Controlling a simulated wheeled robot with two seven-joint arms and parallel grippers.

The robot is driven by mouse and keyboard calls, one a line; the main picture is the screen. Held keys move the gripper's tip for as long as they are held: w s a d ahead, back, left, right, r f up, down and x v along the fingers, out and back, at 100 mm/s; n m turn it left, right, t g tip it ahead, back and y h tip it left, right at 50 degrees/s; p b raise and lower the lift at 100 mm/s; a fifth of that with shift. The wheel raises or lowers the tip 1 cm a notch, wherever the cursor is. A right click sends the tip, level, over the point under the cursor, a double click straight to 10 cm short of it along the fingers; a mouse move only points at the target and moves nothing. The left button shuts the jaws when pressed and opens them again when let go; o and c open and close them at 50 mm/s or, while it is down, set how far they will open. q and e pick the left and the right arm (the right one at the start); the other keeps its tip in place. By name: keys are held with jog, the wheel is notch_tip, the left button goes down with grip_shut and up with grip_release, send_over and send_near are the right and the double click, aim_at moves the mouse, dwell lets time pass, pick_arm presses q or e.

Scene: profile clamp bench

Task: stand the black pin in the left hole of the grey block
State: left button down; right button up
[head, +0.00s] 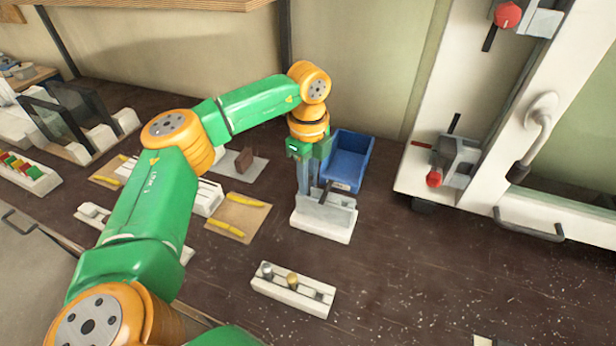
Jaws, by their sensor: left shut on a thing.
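My left gripper (314,185) points down over a pale fixture near the middle of the view. It is shut on what appears to be the black pin (326,192), a thin dark bar that shows slightly tilted by the fingers. The grey block (338,213) is on the white base of that fixture, right under the fingertips. Its holes are too small or hidden to make out, so I cannot tell whether the pin is in the left one. My right gripper is not in view.
A blue bin (352,160) stands just behind the gripper. A white rack (290,291) with a few short pegs lies in front. Brown mats with yellow pieces (226,228) lie to the left. A white frame (470,130) with red-knobbed clamps stands at the right. The bench at front right is mostly clear.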

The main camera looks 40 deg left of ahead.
pick_arm(q)
jog(key=shift+f, duration=0.55)
jog(key=c, duration=0.6)
grip_release()
jog(key=shift+c, duration=0.2)
jog(key=shift+r, duration=0.1)
notch_tip(320, 180, up, 8)
jog(key=p, duration=0.6)
jog(key=shift+r+p, duration=0.1)
jog(key=shift+p, duration=0.3)
